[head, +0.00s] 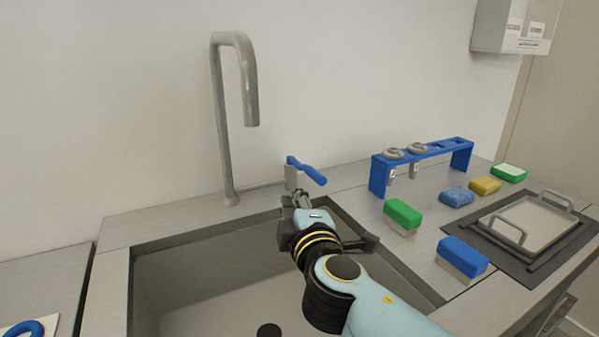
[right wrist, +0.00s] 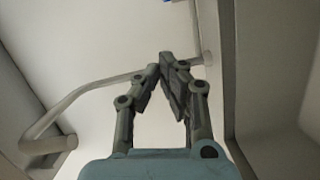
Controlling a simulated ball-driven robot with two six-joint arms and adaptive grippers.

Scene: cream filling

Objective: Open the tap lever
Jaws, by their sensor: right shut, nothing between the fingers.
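The tap lever (head: 307,171) is a blue handle on a short grey post (head: 291,178) behind the sink, to the right of the tall curved metal tap (head: 222,120). The handle slants down to the right in the head view. My right gripper (head: 302,195) is just in front of and below the lever, and its fingers partly cover the foot of the post. I cannot tell whether they touch it. In the right wrist view its fingers (right wrist: 166,62) meet at the tips with nothing between them. The tap spout shows at left in that view (right wrist: 50,146). My left gripper is not in view.
The sink basin (head: 190,290) lies open below my right arm. On the counter at right are a green sponge (head: 402,214), a blue sponge (head: 462,256), a blue rack (head: 378,176) and a dark mat (head: 570,250) with a metal tray (head: 535,215). A wall dispenser (head: 500,25) hangs top right.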

